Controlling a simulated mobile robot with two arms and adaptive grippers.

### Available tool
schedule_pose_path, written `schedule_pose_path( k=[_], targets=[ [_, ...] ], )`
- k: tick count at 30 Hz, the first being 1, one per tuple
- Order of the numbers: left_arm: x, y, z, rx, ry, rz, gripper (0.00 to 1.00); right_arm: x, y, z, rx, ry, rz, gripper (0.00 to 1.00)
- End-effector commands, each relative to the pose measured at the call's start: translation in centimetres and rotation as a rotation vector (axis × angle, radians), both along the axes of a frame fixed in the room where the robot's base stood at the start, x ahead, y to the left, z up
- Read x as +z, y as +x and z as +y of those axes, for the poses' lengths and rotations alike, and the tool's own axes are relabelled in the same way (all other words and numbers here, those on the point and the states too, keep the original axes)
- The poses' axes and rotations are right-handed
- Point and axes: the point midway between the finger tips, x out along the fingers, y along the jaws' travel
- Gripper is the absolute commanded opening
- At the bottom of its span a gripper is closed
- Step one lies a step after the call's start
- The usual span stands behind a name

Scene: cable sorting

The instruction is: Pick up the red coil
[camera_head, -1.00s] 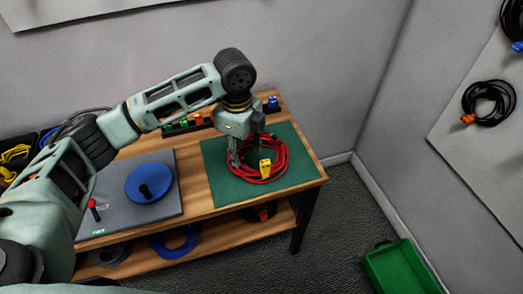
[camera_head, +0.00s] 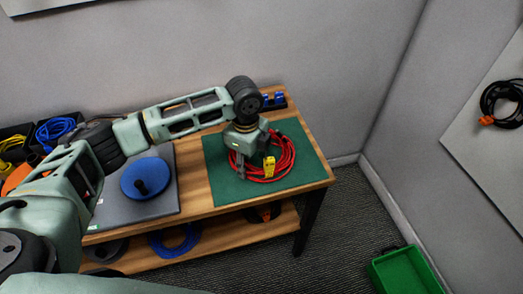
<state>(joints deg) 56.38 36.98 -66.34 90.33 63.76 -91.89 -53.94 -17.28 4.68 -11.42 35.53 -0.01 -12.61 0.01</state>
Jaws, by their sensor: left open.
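The red coil (camera_head: 283,169) lies on the green mat (camera_head: 222,188) at the right end of the wooden table. It has a yellow connector (camera_head: 269,167) on its front side. My left gripper (camera_head: 252,172) points down over the left part of the coil, with its fingers apart. One finger shows just left of the yellow connector; the other is largely hidden. I cannot tell whether the fingers touch the coil. My right gripper is not in view.
A blue disc (camera_head: 134,182) with a dark knob sits on a grey board (camera_head: 112,211) left of the mat. Blue plugs (camera_head: 279,98) stand in a rack behind the mat. A green crate (camera_head: 405,275) is on the floor at right. A lower shelf holds a blue coil (camera_head: 175,241).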

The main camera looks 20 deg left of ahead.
Motion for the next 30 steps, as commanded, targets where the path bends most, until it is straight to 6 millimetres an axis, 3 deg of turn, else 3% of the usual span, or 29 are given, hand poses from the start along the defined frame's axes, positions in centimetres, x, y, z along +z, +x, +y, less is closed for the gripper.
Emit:
schedule_pose_path(
  k=[10, 24, 30],
  targets=[
    [-0.97, 0.01, -0.01, -0.001, 0.000, -0.002, 0.41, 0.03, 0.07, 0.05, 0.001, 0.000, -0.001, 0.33],
    [-0.98, -0.05, -0.01, -0.001, 0.000, 0.000, 0.00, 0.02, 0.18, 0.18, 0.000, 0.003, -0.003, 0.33],
    [-0.99, -0.07, -0.02, -0.002, 0.000, 0.001, 0.00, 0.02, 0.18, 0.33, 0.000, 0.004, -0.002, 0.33]
  ],
)
